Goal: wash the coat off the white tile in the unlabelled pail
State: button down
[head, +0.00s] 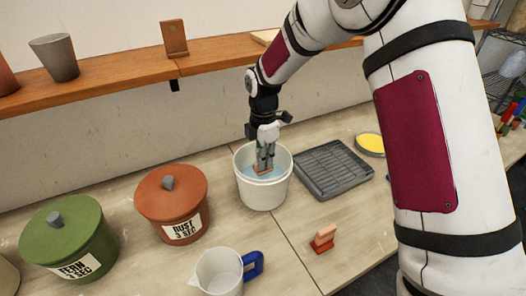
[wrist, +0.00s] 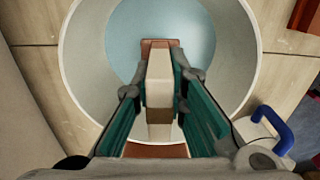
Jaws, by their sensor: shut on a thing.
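The unlabelled white pail (head: 264,200) stands at mid-counter with pale blue water inside; its rim also shows in the wrist view (wrist: 80,75). My gripper (head: 265,155) points down into the pail. In the wrist view its green-lined fingers (wrist: 160,95) are shut on the pale grip of a tile (wrist: 160,43). The tile's plate shows reddish-brown at both ends of the grip, and no white face is visible. It sits inside the pail at about the water's surface; I cannot tell how deep. Its underside is hidden.
A rust pot (head: 171,208) and a green fern pot (head: 68,240), both lidded, stand left. A jug (head: 218,272) is in front. Right are a grey ribbed tray (head: 333,168), a yellow dish (head: 370,144) and an orange-red gripped block (head: 323,238). A shelf (head: 120,72) runs behind.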

jog(key=shift+f+b, duration=1.3)
jog(key=shift+f, duration=3.3)
jog(key=shift+r+p, duration=1.4)
jog(key=shift+r, duration=6.9)
